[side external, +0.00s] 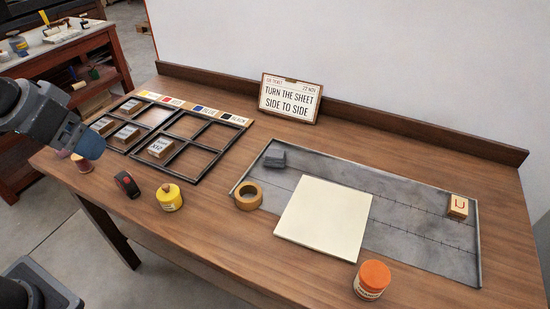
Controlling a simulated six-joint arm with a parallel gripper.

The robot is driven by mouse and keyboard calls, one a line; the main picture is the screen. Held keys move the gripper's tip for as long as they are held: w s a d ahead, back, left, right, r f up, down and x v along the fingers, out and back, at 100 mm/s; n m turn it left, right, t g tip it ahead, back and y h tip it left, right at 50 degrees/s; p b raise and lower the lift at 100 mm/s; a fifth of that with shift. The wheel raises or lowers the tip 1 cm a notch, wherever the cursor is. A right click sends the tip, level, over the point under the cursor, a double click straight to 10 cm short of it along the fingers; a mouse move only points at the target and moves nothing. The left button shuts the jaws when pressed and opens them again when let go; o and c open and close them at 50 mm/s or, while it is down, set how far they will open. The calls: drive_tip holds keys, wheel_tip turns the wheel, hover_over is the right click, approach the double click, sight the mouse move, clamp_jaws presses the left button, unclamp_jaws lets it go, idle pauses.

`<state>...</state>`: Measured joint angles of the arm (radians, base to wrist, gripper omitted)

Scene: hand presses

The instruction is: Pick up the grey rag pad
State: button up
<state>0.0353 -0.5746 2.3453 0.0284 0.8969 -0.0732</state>
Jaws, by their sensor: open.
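The grey rag pad (275,158) is a small dark grey block. It lies at the back left corner of the shallow grey metal tray (415,238). My gripper (84,142) is at the left edge of the side external view, above the table's left end. It is open and far to the left of the pad, not touching it. Its fingertips are small and hard to make out here.
A cream sheet (323,220) lies across the tray's front edge, with a tape roll (247,195) beside it. A U block (457,207), an orange-lidded jar (371,281), a yellow pot (169,197) and a divided black rack (190,150) also stand here. A sign (290,98) is behind.

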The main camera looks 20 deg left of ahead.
drive_tip(key=w+d, duration=0.4)
drive_tip(key=w, duration=1)
drive_tip(key=n+g+y, duration=0.1)
drive_tip(key=n, duration=0.1)
hover_over(274, 157)
drive_tip(key=s+d, duration=0.1)
drive_tip(key=s, duration=0.4)
wheel_tip(274, 157, down, 17)
drive_tip(key=x, duration=0.9)
drive_tip(key=shift+s+d+f, duration=0.1)
drive_tip(key=shift+d, duration=0.15)
drive_tip(key=shift+x, duration=2.85)
drive_tip(key=shift+a, duration=0.2)
drive_tip(key=shift+s, duration=0.1)
drive_tip(key=c, duration=0.7)
